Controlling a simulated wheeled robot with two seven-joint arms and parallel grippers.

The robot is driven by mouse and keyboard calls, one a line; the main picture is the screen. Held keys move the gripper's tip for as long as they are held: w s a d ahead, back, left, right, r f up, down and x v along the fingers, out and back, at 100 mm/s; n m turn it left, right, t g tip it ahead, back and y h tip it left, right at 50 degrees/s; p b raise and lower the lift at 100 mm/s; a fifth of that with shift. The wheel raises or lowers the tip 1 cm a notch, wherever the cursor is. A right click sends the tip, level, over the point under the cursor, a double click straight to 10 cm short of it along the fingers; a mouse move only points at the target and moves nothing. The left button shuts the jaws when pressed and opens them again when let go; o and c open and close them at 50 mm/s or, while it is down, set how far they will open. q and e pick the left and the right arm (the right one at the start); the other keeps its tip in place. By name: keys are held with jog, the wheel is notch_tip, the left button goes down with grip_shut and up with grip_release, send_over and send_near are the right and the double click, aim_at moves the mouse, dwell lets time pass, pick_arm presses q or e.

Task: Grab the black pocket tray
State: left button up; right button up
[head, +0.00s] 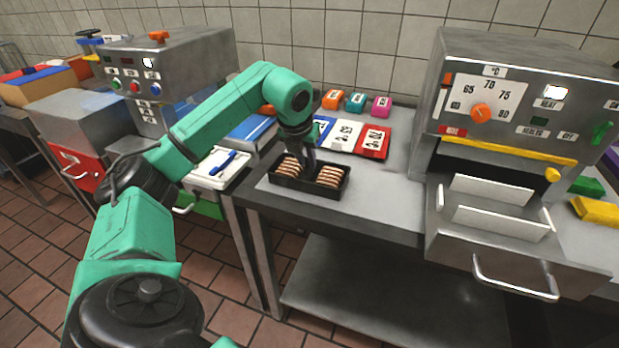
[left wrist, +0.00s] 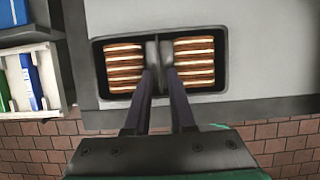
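The black pocket tray (head: 312,193) sits on the steel counter at its front left part. It has two pockets, each holding a row of brown and cream sandwich cookies (head: 329,176); the tray also shows in the left wrist view (left wrist: 222,88). My left gripper (head: 308,158) reaches down from above at the tray's middle. In the left wrist view its two fingertips (left wrist: 160,54) are close together between the pockets, one on each side of the thin middle divider, and look closed on it. The contact is partly hidden. My right gripper is not in view.
Colored packets (head: 345,136) and small tagged blocks (head: 356,102) lie behind the tray. An oven-like machine (head: 500,110) with a pulled-out drawer (head: 490,245) stands right. Bare counter (head: 385,198) lies right of the tray.

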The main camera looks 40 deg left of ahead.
aim_at(309, 171)
pick_arm(q)
jog(key=x, duration=0.5)
jog(key=shift+s+a+p, duration=0.1)
jog(key=shift+s+p, duration=0.05)
jog(key=shift+p, duration=0.2)
grip_shut()
jog(key=shift+r, duration=0.1)
